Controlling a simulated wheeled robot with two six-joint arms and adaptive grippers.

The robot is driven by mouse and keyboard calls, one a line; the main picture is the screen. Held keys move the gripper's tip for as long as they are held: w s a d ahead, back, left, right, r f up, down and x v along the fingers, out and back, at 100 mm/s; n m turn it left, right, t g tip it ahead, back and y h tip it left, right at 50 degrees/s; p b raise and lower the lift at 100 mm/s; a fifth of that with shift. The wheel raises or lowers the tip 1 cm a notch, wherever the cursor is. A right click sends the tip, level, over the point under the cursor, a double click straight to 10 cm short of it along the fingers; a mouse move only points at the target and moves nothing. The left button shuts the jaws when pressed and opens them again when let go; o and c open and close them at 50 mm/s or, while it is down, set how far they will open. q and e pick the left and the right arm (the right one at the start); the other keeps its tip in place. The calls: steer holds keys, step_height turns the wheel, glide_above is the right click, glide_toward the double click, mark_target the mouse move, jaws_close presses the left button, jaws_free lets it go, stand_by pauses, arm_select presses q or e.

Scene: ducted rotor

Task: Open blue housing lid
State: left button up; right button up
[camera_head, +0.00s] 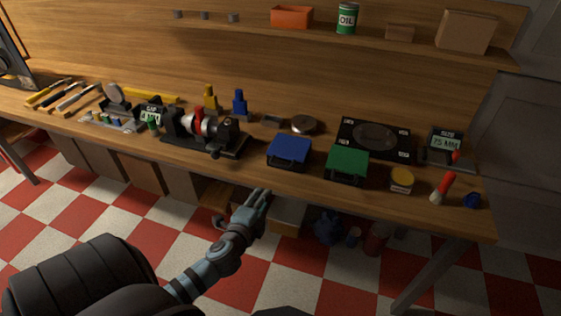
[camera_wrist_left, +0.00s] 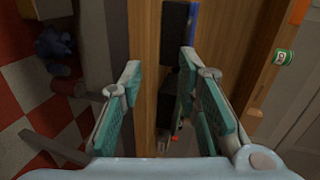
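The blue housing (camera_head: 289,150) sits near the front edge of the workbench in the head view, its lid lying flat and closed with a dark handle at the front. My left gripper (camera_head: 261,195) is in front of the bench, below and slightly left of the blue housing, and apart from it. In the left wrist view my left gripper (camera_wrist_left: 160,64) has its two fingers spread wide with nothing between them. My right gripper is not in view.
A rotor fixture (camera_head: 205,131) stands on the left. A round metal disc (camera_head: 304,124) lies behind. The bench's front edge (camera_head: 250,180) lies between gripper and housing.

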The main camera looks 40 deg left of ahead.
mark_target(281, 166)
arm_select(q)
steer(key=shift+m+t, duration=0.4)
steer(key=r+x, duration=0.1)
steer(key=x, duration=0.4)
steer(key=r+b+x, duration=0.1)
steer(key=x, duration=0.4)
steer(key=w+r+b+x, duration=0.1)
steer(key=x, duration=0.4)
steer(key=shift+s+d, duration=0.1)
steer(key=shift+d, duration=0.2)
steer(key=shift+r, duration=0.1)
jaws_close()
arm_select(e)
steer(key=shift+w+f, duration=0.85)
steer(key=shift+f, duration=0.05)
